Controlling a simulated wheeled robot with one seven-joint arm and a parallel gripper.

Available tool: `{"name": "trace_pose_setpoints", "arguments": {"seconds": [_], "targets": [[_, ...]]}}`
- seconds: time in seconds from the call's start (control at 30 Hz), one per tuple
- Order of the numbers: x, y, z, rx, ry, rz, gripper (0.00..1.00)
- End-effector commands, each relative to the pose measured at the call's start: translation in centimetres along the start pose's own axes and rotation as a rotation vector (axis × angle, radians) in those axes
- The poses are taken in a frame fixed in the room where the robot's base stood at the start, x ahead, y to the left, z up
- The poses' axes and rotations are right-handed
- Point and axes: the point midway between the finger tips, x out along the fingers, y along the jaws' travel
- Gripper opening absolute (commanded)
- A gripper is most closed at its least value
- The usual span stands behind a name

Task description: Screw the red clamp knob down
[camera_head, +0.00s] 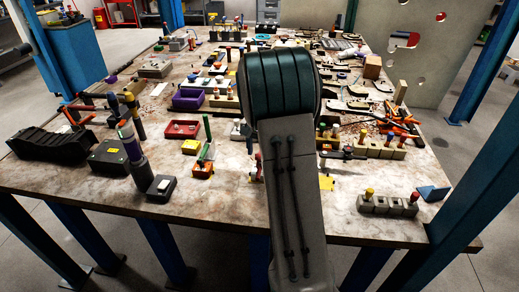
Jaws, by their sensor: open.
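My arm rises through the middle of the view and hides part of the table behind it. My gripper is not visible. I cannot tell for certain which part is the red clamp knob. A small red knob (415,196) stands at the right end of a grey block (388,208) near the table's front right, with a yellow knob (369,193) toward its left end. Another small red-topped piece (258,157) stands just left of my arm. Whether any knob is screwed down is too small to tell.
The stone-topped table (225,215) is crowded with blocks, trays and upright tools. A black ribbed case (50,145) lies at the left. Orange-handled tools (400,130) lie at the right. Blue posts (470,165) stand at the right side. The front strip is mostly clear.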

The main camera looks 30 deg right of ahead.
Motion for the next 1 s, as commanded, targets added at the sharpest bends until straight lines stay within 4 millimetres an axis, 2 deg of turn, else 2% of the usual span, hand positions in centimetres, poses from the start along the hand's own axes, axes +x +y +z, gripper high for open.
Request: {"name": "trace_pose_setpoints", "arguments": {"seconds": [0.13,0.27,0.5,0.7,0.83,1.0], "targets": [[-0.5,0.0,0.0,0.0,0.0,0.0,0.51],[-2.3,0.0,-0.1,0.0,0.002,-0.001,0.51],[-7.9,-0.1,-0.1,-0.001,0.004,-0.002,0.51],[-11.7,-0.1,-0.1,0.0,0.003,-0.002,0.51],[-13.2,-0.1,-0.1,0.0,0.002,-0.001,0.51],[-13.8,-0.1,-0.1,0.0,0.001,0.0,0.51]]}}
